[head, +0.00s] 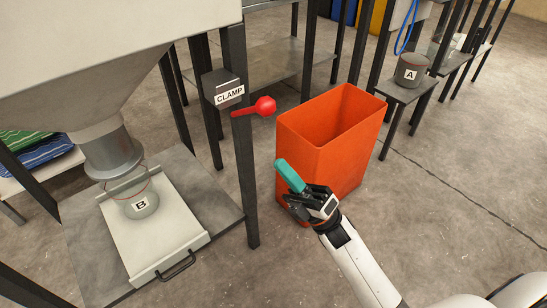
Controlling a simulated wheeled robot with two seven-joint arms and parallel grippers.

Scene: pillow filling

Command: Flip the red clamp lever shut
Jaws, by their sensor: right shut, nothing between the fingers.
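The red clamp lever (254,108) sticks out to the right from the dark upright post, its round knob at the outer end. It is just below the grey box with the CLAMP label (229,94). My right gripper (293,180) is shut, with a teal piece at its front end pointing up and left. It is apart from the lever, below and to its right in the picture, in front of the orange bin. My left gripper is not in view.
The orange bin (335,130) stands right of the post. A hopper (80,45) hangs above pot B (139,200) on a pale tray (155,245) at left. Pot A (411,70) stands on a small stand at upper right. Floor at right is clear.

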